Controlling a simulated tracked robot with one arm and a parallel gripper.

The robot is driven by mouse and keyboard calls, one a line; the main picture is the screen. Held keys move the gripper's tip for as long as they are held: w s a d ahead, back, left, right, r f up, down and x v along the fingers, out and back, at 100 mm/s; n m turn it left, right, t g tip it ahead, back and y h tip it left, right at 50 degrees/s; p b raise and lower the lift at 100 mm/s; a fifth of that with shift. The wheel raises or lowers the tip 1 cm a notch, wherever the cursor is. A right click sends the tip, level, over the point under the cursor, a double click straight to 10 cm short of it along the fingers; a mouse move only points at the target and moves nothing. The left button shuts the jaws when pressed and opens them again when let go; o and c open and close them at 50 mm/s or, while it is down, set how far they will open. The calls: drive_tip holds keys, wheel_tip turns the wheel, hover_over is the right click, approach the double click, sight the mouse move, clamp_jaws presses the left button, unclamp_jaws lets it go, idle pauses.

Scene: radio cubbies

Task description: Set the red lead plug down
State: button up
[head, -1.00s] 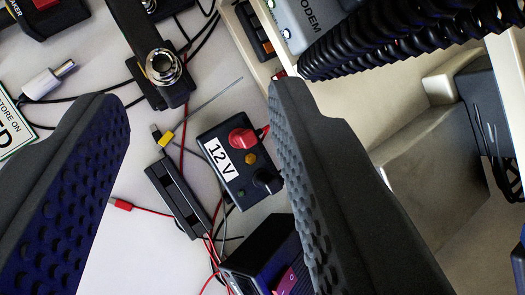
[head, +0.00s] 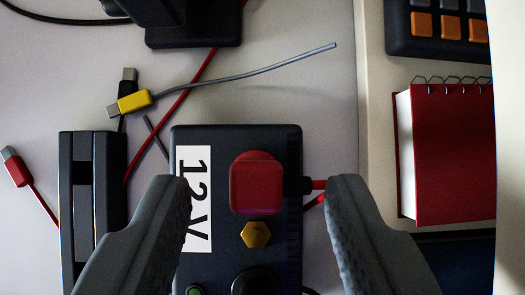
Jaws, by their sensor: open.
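The red lead plug (head: 256,188) sits on top of the black 12 V box (head: 275,145), over a round red part that shows just behind it. A short black sleeve and a red lead (head: 318,185) run from its right side. My gripper (head: 262,190) is open, with one finger on each side of the plug. Gaps show between the plug and both fingers, and it touches neither. The left fingertip overlaps the white 12 V label. How the plug is joined to the box below is hidden.
A yellow hex knob (head: 256,235) is just below the plug. A black slotted block (head: 92,190), a yellow connector (head: 133,102), a grey cable (head: 250,72) and a red-ended connector (head: 16,168) lie left and above. A red notebook (head: 452,155) lies right, beyond a divider (head: 372,110).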

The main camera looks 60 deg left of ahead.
sight(259, 197)
drive_tip(key=x, duration=0.5)
drive_tip(key=shift+b, duration=0.3)
drive_tip(key=shift+r, duration=0.1)
clamp_jaws()
